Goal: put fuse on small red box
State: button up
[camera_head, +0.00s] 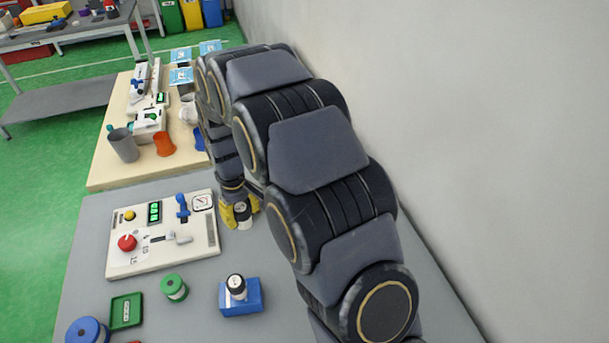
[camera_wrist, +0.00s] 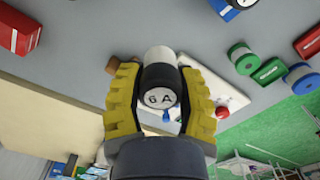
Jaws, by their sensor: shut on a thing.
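My gripper (camera_head: 241,208) is shut on a black-and-white fuse (camera_head: 243,216), beside the right edge of the control panel. In the wrist view the fuse (camera_wrist: 161,85) sits between the yellow fingers (camera_wrist: 160,102), its end marked "6A" facing the camera. Its height above the grey table is unclear. A small red box (camera_wrist: 19,29) with a white label lies at the upper left of the wrist view, apart from the gripper; my arm seems to hide it in the head view. Another red piece (camera_wrist: 309,42) shows at the right edge of the wrist view.
The control panel (camera_head: 140,253) has knobs and levers. A blue box (camera_head: 241,303) bears another fuse (camera_head: 236,284). A green spool (camera_head: 174,287), a green tray (camera_head: 126,311) and a blue spool (camera_head: 87,332) stand nearby. A wall rises at the right; a beige table (camera_head: 110,173) lies behind.

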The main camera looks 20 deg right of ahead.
jog(key=w+d+r+m, duration=0.15)
jog(key=d+m, duration=0.25)
jog(key=d, duration=0.6)
jog(key=w+d+r+m, duration=0.15)
jog(key=d+m, duration=0.25)
jog(key=d, duration=0.6)
jog(key=w+d+f, duration=0.1)
jog(key=w+f, duration=0.1)
jog(key=w, duration=0.2)
jog(key=w+d+f, duration=0.1)
jog(key=w+f, duration=0.2)
jog(key=w, duration=0.1)
jog(key=w+d+f, duration=0.1)
jog(key=w+f, duration=0.1)
jog(key=w, duration=0.2)
jog(key=shift+d+f, duration=0.25)
jog(key=shift+f, duration=0.05)
jog(key=shift+w+d+f, duration=0.15)
jog(key=shift+w+f, duration=0.35)
jog(key=shift+f, duration=1.75)
jog(key=shift+f, duration=0.1)
jog(key=o, duration=1)
